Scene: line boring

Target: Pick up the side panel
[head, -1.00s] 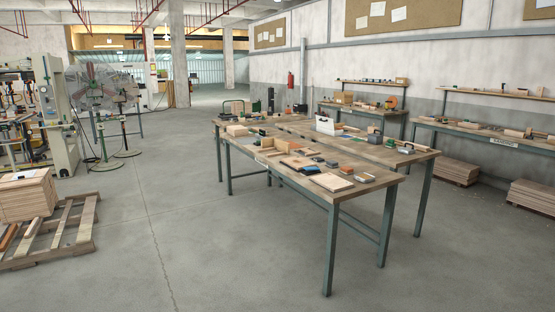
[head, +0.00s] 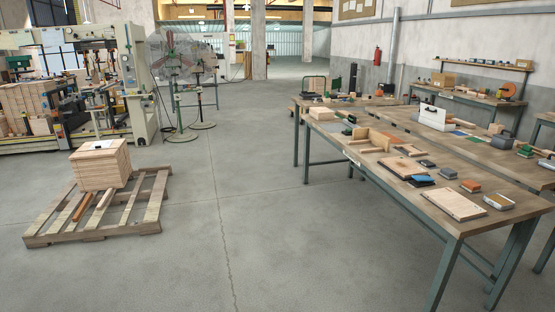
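A neat stack of light wooden panels (head: 101,168) stands on a wooden pallet (head: 147,222) at the left, with a small white and dark item on its top. A flat light wooden panel (head: 453,203) lies on the near end of the workbench (head: 420,190) at the right. I cannot tell which of these is the side panel. Neither of my grippers is in view.
A large grey-green machine (head: 137,80) stands behind the pallet, with another stack of boards at far left. Open concrete floor (head: 250,240) lies between pallet and bench.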

